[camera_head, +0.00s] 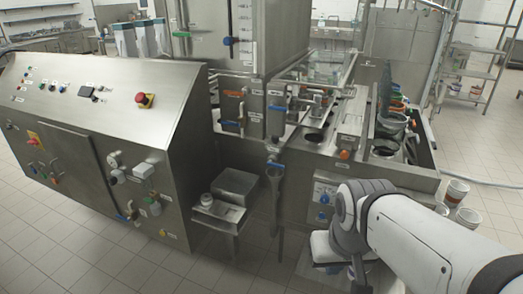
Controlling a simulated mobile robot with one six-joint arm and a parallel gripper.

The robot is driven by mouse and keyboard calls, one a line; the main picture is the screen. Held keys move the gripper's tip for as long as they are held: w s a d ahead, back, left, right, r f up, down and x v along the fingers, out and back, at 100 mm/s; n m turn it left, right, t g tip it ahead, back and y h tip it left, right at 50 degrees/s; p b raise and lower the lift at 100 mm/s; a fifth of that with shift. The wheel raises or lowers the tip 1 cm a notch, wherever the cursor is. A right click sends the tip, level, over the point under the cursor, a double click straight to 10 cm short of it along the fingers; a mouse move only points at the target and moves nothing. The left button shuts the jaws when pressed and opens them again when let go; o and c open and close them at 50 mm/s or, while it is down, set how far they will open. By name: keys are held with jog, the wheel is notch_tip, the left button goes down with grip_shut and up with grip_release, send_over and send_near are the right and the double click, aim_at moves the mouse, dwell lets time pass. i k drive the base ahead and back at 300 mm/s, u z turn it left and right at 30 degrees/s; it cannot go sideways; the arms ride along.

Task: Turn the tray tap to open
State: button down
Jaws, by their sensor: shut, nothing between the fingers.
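Several small taps show on the filler's pipework, and I cannot tell which one is the tray tap. One blue-handled tap (274,163) sits on a vertical pipe above a funnel. Another blue handle (277,108) and an orange handle (236,93) sit higher on the pipes. A further orange handle (344,155) is on the machine's front edge. My gripper (359,276) is low in the picture, below my wrist, in front of the machine and apart from these taps. It is shut and empty; its fingertips are small and partly hidden.
A sloped steel control cabinet (110,85) with a red button (145,99) fills the left. A small steel box (236,184) stands on a shelf beside it. White buckets (456,191) stand on the floor at right. The tiled floor in the front middle is clear.

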aim_at(270, 162)
jog(key=u, duration=0.15)
jog(key=i, duration=1)
jog(key=u, duration=0.1)
jog(key=k, duration=1)
jog(key=z, duration=0.4)
jog(key=i, duration=1)
